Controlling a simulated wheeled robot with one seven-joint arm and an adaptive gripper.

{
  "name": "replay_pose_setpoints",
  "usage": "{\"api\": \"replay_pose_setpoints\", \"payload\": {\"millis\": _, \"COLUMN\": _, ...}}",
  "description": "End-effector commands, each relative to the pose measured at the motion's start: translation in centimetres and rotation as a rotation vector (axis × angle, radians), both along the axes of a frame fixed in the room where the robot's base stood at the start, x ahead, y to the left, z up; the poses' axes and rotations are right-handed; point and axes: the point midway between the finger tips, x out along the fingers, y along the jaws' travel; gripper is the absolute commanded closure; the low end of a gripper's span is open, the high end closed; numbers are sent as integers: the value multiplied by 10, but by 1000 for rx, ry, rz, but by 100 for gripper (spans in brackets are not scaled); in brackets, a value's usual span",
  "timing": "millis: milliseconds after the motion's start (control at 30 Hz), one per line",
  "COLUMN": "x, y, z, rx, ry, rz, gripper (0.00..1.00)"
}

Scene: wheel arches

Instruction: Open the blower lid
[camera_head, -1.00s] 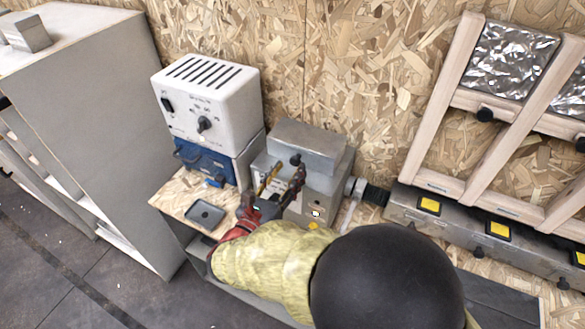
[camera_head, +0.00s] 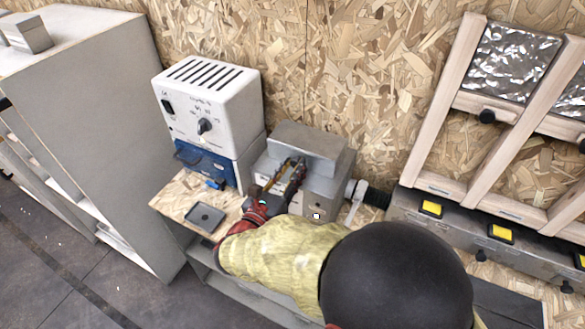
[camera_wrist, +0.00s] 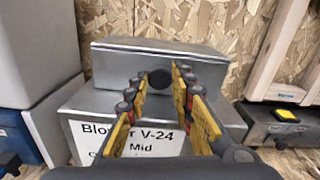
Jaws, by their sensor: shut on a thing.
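The blower is a grey metal box (camera_head: 322,187) with a grey lid (camera_head: 310,138) on top. In the wrist view the lid (camera_wrist: 150,58) lies across the top of the box, and I see no clear gap under it. A white label (camera_wrist: 105,135) on the box reads "Blower V-24 Mid", partly covered by my fingers. My gripper (camera_head: 293,168) is at the lid's front. In the wrist view its yellow-padded fingers are on either side of the round black lid knob (camera_wrist: 159,79), shut on it. In the head view the fingers hide the knob.
A white control box (camera_head: 210,100) on a blue unit (camera_head: 207,163) stands close left of the blower. A small grey tray (camera_head: 206,216) lies on the bench. A black hose (camera_head: 376,197) joins the blower's right side. A chipboard wall (camera_head: 350,60) is behind.

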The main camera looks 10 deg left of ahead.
Motion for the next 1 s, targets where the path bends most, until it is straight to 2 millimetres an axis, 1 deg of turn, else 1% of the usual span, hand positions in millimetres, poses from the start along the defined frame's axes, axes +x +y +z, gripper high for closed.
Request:
{"api": "replay_pose_setpoints", "payload": {"millis": 33, "x": 0, "y": 0, "z": 0, "rx": 0, "ry": 0, "rz": 0, "gripper": 86}}
{"api": "replay_pose_setpoints", "payload": {"millis": 200, "x": 0, "y": 0, "z": 0, "rx": 0, "ry": 0, "rz": 1, "gripper": 96}}
{"api": "replay_pose_setpoints", "payload": {"millis": 300, "x": 0, "y": 0, "z": 0, "rx": 0, "ry": 0, "rz": 1, "gripper": 100}}
{"api": "replay_pose_setpoints", "payload": {"millis": 767, "x": 0, "y": 0, "z": 0, "rx": 0, "ry": 1, "rz": 1, "gripper": 100}}
{"api": "replay_pose_setpoints", "payload": {"millis": 1000, "x": 1, "y": 0, "z": 8, "rx": 10, "ry": 30, "rz": 0, "gripper": 100}}
